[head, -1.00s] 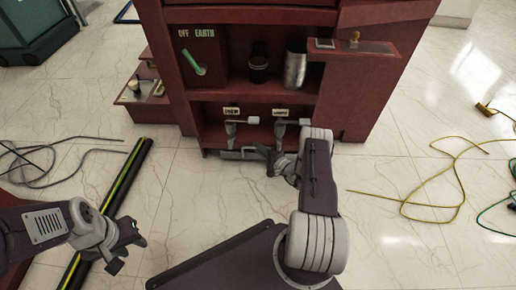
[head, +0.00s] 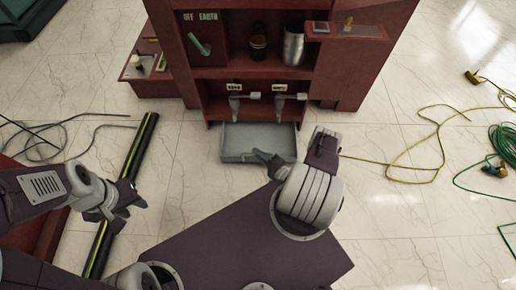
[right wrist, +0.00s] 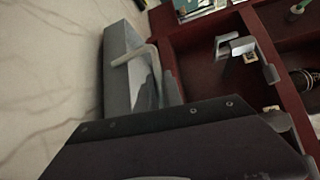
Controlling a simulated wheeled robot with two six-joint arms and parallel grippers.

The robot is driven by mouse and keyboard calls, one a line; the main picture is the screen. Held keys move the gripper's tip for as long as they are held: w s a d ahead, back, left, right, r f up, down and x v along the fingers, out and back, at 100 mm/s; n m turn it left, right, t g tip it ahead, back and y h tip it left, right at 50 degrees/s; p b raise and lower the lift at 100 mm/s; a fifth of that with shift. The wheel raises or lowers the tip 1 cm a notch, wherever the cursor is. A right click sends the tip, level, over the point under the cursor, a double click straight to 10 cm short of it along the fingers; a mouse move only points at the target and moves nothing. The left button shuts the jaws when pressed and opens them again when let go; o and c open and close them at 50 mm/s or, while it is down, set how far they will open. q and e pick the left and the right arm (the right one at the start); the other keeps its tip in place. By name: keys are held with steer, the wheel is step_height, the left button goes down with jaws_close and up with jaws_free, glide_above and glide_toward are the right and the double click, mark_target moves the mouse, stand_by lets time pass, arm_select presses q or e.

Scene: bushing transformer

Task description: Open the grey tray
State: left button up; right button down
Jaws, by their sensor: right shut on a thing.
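The grey tray (head: 238,143) is slid out from the bottom of the red cabinet, and its shallow inside shows in the head view. My right gripper (head: 265,158) is at the tray's front edge and is shut on its handle. In the right wrist view the tray (right wrist: 120,75) lies along the cabinet with its bent light handle (right wrist: 140,54) showing; the dark gripper body covers the lower part, and the fingertips' contact is hidden. My left gripper (head: 128,204) is away on the left above the floor, open and empty.
The red cabinet (head: 340,75) holds a green lever (head: 198,43), a dark bottle-like part, a metal cylinder (head: 293,46) and two grey fittings above the tray. A black and yellow bar (head: 137,150) and grey cables lie left. Yellow (head: 440,140) and green cables lie right.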

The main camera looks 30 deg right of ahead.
arm_select(q)
steer(key=shift+s+a+r, duration=0.1)
steer(key=shift+s+a, duration=0.2)
steer(key=shift+s, duration=0.15)
arm_select(e)
steer(key=shift+s+a, duration=0.2)
steer(key=shift+s, duration=0.25)
steer(key=c, duration=1.5)
jaws_free()
